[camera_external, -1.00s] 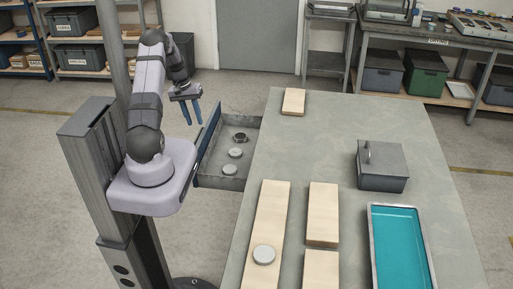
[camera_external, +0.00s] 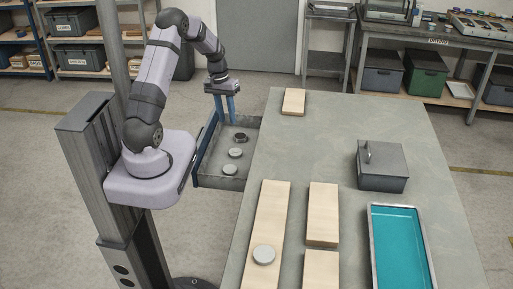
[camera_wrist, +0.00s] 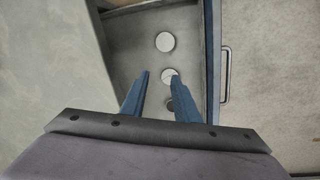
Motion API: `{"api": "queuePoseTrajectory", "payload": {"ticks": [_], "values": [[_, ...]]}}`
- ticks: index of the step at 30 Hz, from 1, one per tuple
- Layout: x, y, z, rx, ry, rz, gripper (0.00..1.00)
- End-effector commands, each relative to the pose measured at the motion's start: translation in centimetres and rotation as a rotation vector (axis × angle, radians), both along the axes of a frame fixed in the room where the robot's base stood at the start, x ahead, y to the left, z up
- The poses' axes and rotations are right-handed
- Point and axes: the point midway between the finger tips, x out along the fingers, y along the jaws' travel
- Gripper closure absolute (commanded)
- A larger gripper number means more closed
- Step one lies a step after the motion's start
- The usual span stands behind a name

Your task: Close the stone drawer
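The grey drawer (camera_external: 222,182) stands pulled out from the left side of the table. Its blue front panel (camera_external: 207,137) faces my base; in the wrist view the front (camera_wrist: 214,50) is at the right, with a bar handle (camera_wrist: 225,75) outside it. Three round pieces lie inside: a dark one (camera_external: 240,137) and two pale discs (camera_external: 235,153) (camera_external: 230,170). My gripper (camera_external: 227,119) points down over the far end of the drawer. In the wrist view its blue fingers (camera_wrist: 158,75) are apart with nothing held. Their height above the drawer floor is unclear.
The tabletop (camera_external: 285,150) holds wooden boards (camera_external: 322,215), a pale disc (camera_external: 264,255), a grey lidded box (camera_external: 382,168) and a teal tray (camera_external: 371,245). The floor behind the drawer is clear. Shelves stand at the back.

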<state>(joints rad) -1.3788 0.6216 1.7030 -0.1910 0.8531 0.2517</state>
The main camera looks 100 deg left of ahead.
Motion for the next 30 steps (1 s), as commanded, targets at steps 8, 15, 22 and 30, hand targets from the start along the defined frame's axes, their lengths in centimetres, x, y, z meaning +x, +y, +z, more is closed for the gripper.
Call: {"api": "queuePoseTrajectory", "payload": {"ticks": [8, 15, 22, 30], "values": [[3.9, -2.8, 2.1, 0.005, 0.012, -0.1, 0.72], [6.8, -5.6, 3.7, 0.008, 0.022, -0.184, 0.72], [9.2, -8.6, 5.2, 0.012, 0.031, -0.268, 0.72], [11.6, -12.3, 6.9, 0.02, 0.043, -0.365, 0.72]]}}
